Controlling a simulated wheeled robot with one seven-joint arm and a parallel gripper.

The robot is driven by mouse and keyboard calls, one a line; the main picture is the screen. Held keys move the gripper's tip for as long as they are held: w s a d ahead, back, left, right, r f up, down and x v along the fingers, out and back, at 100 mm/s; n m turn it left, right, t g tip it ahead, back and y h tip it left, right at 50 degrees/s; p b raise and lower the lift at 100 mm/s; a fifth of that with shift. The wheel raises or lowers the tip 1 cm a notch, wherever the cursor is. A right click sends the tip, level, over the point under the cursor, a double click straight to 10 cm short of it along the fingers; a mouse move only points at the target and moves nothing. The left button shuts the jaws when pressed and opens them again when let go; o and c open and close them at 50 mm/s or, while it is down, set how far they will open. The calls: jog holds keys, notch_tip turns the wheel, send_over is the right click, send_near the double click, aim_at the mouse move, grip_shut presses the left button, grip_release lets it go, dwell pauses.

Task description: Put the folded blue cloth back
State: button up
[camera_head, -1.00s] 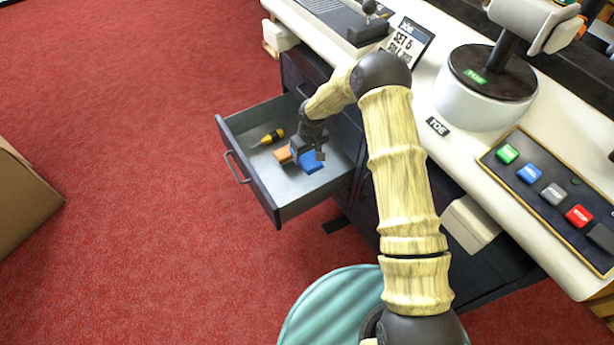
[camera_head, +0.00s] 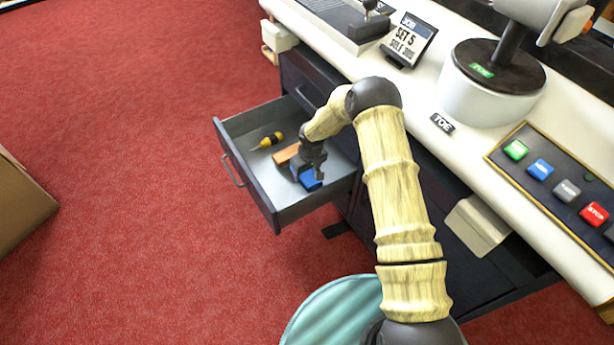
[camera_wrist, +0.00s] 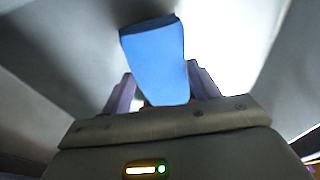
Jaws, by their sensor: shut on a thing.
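The folded blue cloth (camera_head: 309,180) is low inside the open drawer (camera_head: 266,201), near its right end in the head view. My gripper (camera_head: 308,171) reaches down into the drawer and is shut on the cloth. In the wrist view the cloth (camera_wrist: 157,60) stands out between the two fingers (camera_wrist: 155,92), which are on either side of its lower end. I cannot tell whether the cloth touches the drawer floor.
An orange-brown block (camera_head: 287,154) lies in the drawer beside my gripper. A yellow and black tool (camera_head: 269,140) lies farther left in it. The drawer walls stand close around my gripper.

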aim_at(310, 177)
jog(key=shift+f, duration=1)
jog(key=shift+f, duration=0.15)
jog(key=o, duration=0.9)
jog(key=shift+o, duration=0.2)
notch_tip(310, 177, up, 12)
jog(key=s+d+p, duration=0.1)
jog(key=p, duration=0.3)
jog(key=shift+s, duration=0.2)
